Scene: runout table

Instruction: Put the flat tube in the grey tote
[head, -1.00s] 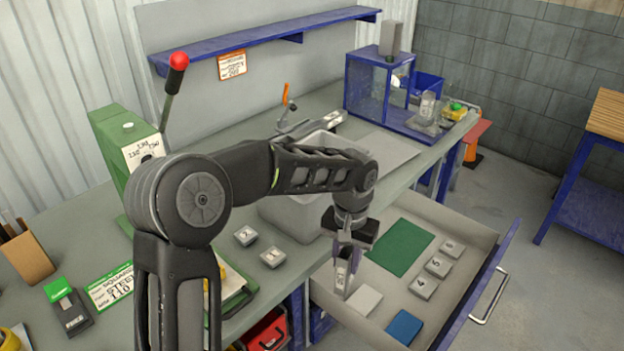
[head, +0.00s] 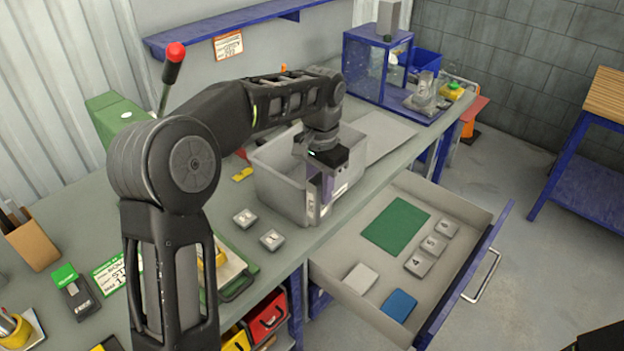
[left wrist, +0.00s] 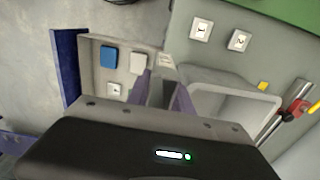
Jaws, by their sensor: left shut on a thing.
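My left gripper (head: 318,190) points down and is shut on the flat tube (head: 311,208), a narrow light-grey piece held upright between purple fingers. In the head view the tube is in front of the near right side of the grey tote (head: 275,184), which stands on the bench. In the left wrist view the tube (left wrist: 163,70) shows between the fingers, and the tote (left wrist: 205,80) lies just right of it, its opening apart from the tube. The tube's lower end looks outside the tote's opening. My right gripper does not show.
Right of the tote, an open drawer (head: 340,283) holds a green mat (head: 396,226), a white block, a blue block (head: 399,305) and several numbered blocks. Two numbered blocks (head: 245,218) lie on the bench before the tote. A red-knobbed lever (head: 173,60) stands at left.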

